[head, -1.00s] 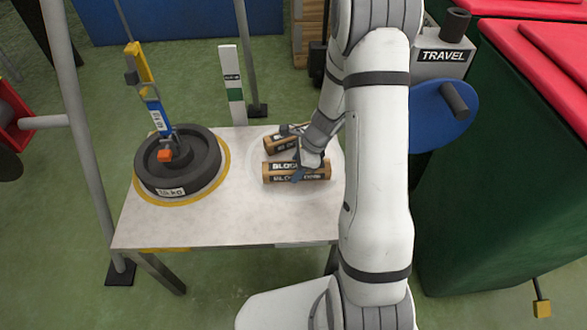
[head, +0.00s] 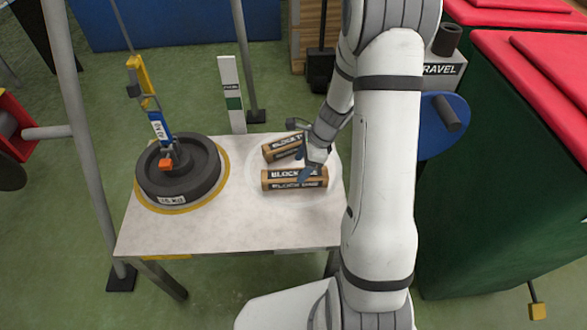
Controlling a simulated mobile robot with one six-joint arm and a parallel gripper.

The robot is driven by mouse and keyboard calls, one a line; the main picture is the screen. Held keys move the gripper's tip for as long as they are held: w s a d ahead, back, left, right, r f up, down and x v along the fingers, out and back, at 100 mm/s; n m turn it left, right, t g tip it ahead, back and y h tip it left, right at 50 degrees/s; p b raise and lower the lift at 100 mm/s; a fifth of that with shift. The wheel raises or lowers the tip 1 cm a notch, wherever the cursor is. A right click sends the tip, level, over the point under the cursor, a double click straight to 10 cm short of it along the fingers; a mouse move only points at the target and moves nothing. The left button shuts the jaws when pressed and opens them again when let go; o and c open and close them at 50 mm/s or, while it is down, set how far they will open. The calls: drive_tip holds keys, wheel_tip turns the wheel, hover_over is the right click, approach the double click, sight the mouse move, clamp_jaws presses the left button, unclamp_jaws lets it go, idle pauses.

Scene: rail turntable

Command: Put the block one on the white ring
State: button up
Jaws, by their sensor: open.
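A brown block (head: 280,180) with dark ends and a white-on-black label, seemingly "BLOCK ONE", lies on its side on the pale table. A similar block (head: 272,152), its label partly hidden, lies just behind it at an angle. Both lie inside the faint white ring (head: 250,187) on the table's right half; my arm covers part of that ring.
A dark round weight (head: 150,188) with a hook and scale above sits in a yellow ring (head: 225,165) at the table's left. A white-green post (head: 230,85) stands behind. Grey poles (head: 75,130) flank the table. A green cabinet (head: 480,200) with red top is right.

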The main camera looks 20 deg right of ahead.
drive_tip(key=shift+v, duration=0.95)
drive_tip(key=s+a+r+n+h, duration=0.2)
drive_tip(key=s+r+n, duration=0.7)
drive_tip(key=n, duration=0.1)
drive_tip(key=s+a+r+n+h, duration=0.2)
drive_tip(key=s+r+n, duration=0.7)
drive_tip(key=s+n, duration=0.1)
drive_tip(key=shift+r, duration=0.35)
drive_tip(key=shift+s, duration=0.1)
